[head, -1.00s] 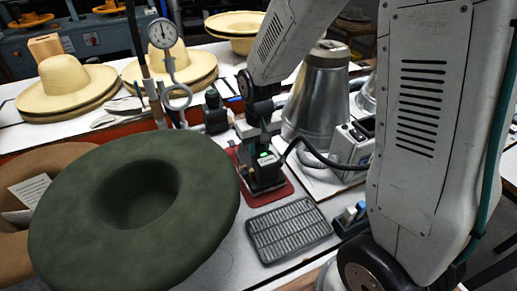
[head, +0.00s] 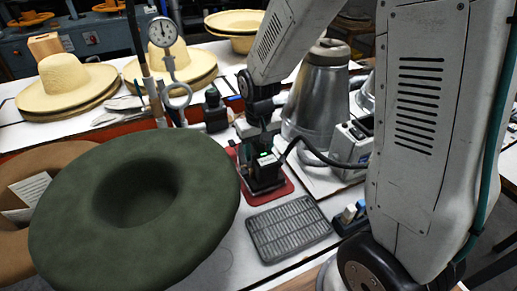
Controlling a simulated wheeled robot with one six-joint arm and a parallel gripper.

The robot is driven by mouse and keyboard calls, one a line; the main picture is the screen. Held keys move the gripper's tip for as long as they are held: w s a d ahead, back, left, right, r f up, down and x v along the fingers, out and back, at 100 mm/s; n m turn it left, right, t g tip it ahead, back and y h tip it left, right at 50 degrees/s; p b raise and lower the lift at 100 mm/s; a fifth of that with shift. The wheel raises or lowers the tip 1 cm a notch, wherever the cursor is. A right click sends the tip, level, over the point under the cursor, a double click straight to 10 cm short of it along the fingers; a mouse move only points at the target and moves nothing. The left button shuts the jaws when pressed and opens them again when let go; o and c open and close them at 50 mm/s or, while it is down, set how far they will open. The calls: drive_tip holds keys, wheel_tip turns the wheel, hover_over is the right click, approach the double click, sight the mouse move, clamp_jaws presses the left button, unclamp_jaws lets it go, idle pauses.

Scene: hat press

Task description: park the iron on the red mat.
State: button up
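The red mat (head: 283,193) lies on the white bench near the middle of the head view, and its front and right edges show. My gripper (head: 264,186) points down over the mat. Its dark body with a small green light covers most of the mat's left and middle. A dark shape at the gripper's lower end, low over or on the mat, may be the iron, but I cannot separate it from the fingers. Whether it touches the mat is hidden. A black cord (head: 322,158) runs from beside the gripper to the right. I cannot tell the finger opening.
A large green felt hat (head: 75,215) fills the left foreground. A grey ribbed plate (head: 289,230) lies in front of the mat. A metal cone (head: 313,105) and a grey control box (head: 351,148) stand behind and right. A dial gauge (head: 162,32) stands behind left.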

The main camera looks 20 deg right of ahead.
drive_tip(key=shift+s, duration=0.1)
wheel_tip(320, 180, up, 8)
drive_tip(key=shift+f, duration=0.1)
drive_tip(key=s+g, duration=0.1)
drive_tip(key=s, duration=0.2)
drive_tip(key=shift+d, duration=0.15)
drive_tip(key=s+d+r+t, duration=0.1)
drive_tip(key=s+r, duration=0.5)
drive_tip(key=s, duration=0.4)
drive_tip(key=s+d+r+t, duration=0.1)
drive_tip(key=s+r, duration=0.5)
drive_tip(key=s, duration=0.4)
drive_tip(key=shift+d, duration=0.4)
